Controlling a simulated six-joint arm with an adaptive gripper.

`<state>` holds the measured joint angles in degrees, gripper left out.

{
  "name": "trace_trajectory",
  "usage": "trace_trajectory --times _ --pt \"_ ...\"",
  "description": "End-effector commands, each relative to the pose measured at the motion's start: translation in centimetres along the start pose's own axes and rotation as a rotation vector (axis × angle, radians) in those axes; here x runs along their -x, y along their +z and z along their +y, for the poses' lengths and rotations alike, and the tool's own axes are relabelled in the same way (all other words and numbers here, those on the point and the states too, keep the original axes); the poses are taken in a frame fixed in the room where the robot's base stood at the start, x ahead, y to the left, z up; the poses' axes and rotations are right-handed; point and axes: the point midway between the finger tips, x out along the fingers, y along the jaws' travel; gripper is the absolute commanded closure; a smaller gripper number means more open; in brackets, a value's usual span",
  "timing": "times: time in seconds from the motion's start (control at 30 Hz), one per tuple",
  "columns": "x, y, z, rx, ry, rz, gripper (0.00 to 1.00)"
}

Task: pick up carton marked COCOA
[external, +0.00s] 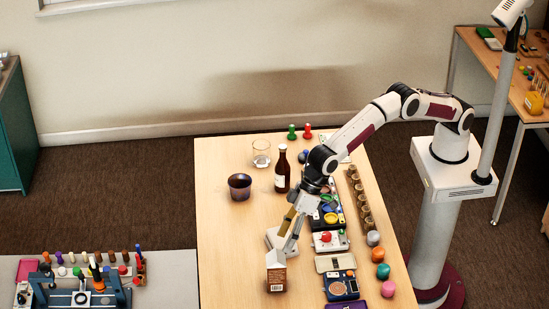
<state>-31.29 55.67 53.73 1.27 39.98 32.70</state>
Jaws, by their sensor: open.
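A small brown carton with a pale gable top (277,274) stands upright near the front of the wooden table. A pale label patch shows low on its side, but I cannot read any lettering at this size. My gripper (285,246) points down just above and slightly behind the carton's top. It is open, with nothing seen between its fingers. The fingers are small and overlap the carton's top edge in this view, so I cannot tell whether they touch it.
A brown bottle (282,170), a dark cup (240,187) and a clear glass (261,153) stand farther back. Coloured boxes (330,241) and several balls (383,271) line the right side. The wooden table's left front (225,265) is clear.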

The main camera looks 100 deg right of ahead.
Motion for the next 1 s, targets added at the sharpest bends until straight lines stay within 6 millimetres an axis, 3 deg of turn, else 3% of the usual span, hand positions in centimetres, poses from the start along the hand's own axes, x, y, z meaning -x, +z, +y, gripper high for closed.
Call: trace_trajectory --times 0.47,1.0 --pt "-0.5 0.0 0.1 0.0 0.0 0.0 0.36" --pt "-4.7 -0.1 0.8 0.0 0.0 0.002 0.36"
